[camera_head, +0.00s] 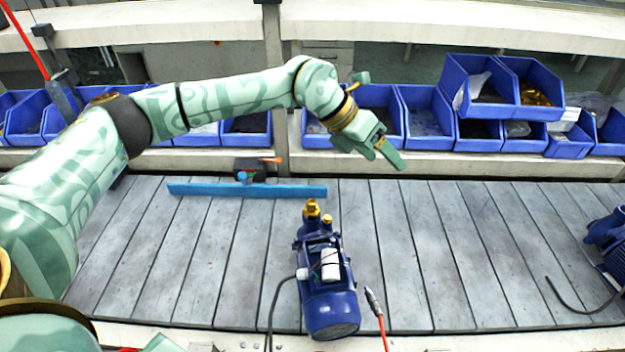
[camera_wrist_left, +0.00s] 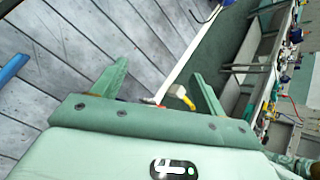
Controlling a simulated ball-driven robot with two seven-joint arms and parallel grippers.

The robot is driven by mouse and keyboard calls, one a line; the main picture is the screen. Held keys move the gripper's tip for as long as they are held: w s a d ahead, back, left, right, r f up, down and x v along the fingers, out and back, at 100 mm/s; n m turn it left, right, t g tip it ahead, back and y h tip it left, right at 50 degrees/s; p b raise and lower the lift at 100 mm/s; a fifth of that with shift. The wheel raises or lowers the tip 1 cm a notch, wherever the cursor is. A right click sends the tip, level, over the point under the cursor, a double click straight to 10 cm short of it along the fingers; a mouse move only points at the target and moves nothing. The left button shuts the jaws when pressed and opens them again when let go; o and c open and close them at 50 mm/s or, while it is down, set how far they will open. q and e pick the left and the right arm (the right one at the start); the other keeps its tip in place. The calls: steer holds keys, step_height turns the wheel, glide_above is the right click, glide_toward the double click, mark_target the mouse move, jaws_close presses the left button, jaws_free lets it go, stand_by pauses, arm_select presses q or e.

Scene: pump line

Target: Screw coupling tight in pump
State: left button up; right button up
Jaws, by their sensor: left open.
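A blue pump (camera_head: 328,300) stands on the slatted conveyor near its front edge, with a dark cable on its left side. A brass coupling (camera_head: 312,207) sits at the far, upper end of the pump; I cannot tell how tightly it is seated. A second small brass fitting (camera_head: 328,219) is beside it. My left gripper (camera_head: 386,158) is open and empty, above the far side of the conveyor, well apart from the pump and coupling. Its spread fingers also show in the left wrist view (camera_wrist_left: 161,78). My right gripper is out of view.
A blue rail (camera_head: 247,190) lies along the conveyor's far side, with a small dark device (camera_head: 251,170) behind it. Blue bins (camera_head: 428,110) line the back shelf. Another blue pump (camera_head: 608,240) stands at the far right. A red-cabled tool (camera_head: 374,303) hangs right of the near pump.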

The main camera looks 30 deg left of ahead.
arm_select(q)
steer(key=s+a+f+m+g+y, duration=0.1)
steer(key=s+a+f+m+y, duration=0.3)
steer(key=a, duration=0.3)
steer(key=m+g+y, duration=0.2)
steer(key=m+y, duration=0.1)
steer(key=y, duration=0.1)
glide_above(312, 202)
steer(key=shift+w+a+f, duration=0.1)
steer(key=shift+f, duration=0.5)
steer(key=shift+m, duration=0.5)
steer(key=shift+f+b, duration=2)
steer(key=shift+f, duration=0.5)
steer(key=shift+r, duration=0.1)
steer(key=shift+p, duration=0.55)
